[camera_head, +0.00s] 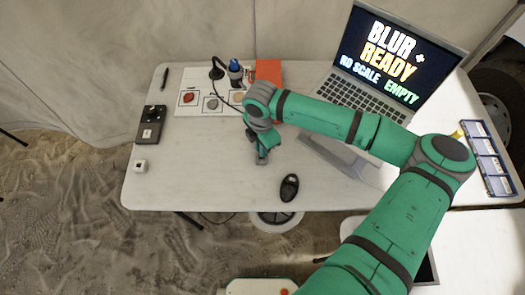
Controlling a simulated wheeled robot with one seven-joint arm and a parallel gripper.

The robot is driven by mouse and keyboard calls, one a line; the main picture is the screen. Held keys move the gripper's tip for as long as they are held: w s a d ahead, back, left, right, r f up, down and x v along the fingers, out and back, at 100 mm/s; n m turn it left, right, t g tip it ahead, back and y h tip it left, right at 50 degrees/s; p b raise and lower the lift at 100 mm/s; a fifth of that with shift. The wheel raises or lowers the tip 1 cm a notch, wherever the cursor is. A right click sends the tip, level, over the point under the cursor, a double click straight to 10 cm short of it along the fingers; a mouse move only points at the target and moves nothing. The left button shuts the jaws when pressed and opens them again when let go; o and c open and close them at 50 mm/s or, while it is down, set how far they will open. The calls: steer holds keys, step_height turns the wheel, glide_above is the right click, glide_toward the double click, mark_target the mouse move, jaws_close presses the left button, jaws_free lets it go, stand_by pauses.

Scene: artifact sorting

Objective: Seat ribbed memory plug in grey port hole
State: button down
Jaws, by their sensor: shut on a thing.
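My gripper (262,160) is low over the middle of the white table, pointing down. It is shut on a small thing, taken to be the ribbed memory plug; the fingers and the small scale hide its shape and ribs. A dark grey box (149,134) with black and pale fittings on top lies at the table's left side, well left of my gripper. It may bear the grey port hole, but I cannot make out the hole. A small white block (140,166) with a dark spot sits just in front of this box.
A white sheet (188,111) with a red and a grey piece lies behind, near a blue-topped bottle (235,72) and orange card (268,72). A laptop (385,65) stands right. A black mouse (289,187) lies front. The table between box and gripper is mostly clear.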

step_height(320, 180, down, 3)
steer(key=shift+a+r, duration=0.1)
steer(key=shift+r, duration=0.1)
steer(key=shift+f, duration=0.15)
steer(key=shift+f, duration=0.2)
steer(key=c, duration=1.8)
jaws_free()
steer(key=shift+w+r, duration=0.1)
steer(key=shift+r, duration=0.05)
